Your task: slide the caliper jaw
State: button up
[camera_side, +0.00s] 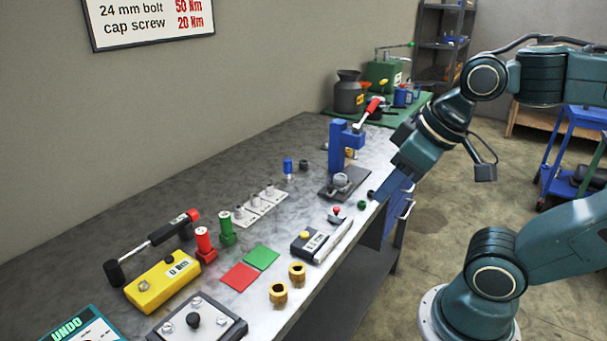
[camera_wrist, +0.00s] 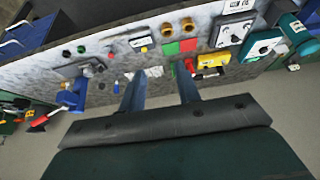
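What looks like the caliper (camera_side: 333,241) lies near the bench's front edge in the side view: a long silver bar beside a dark block with a small display and a yellow knob.
A blue press (camera_side: 338,147) stands on the bench close to my gripper. A small red-topped part (camera_side: 336,212) and a green knob (camera_side: 362,205) sit between gripper and caliper. Brass rings (camera_side: 278,293), red and green pads (camera_side: 240,277) and a yellow box (camera_side: 163,281) lie further left.

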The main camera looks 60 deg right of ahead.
jog(key=shift+o, duration=0.4)
jog(key=shift+w+d+r, duration=0.15)
jog(key=shift+w+d, duration=0.05)
jog(key=shift+w, duration=0.35)
jog(key=m+g, duration=0.4)
jog(key=g, duration=0.2)
send_over(336, 208)
notch_tip(336, 208, down, 9)
jog(key=shift+d, duration=0.1)
notch_tip(336, 208, down, 14)
jog(key=shift+r, duration=0.15)
jog(key=shift+c, duration=0.4)
grip_shut()
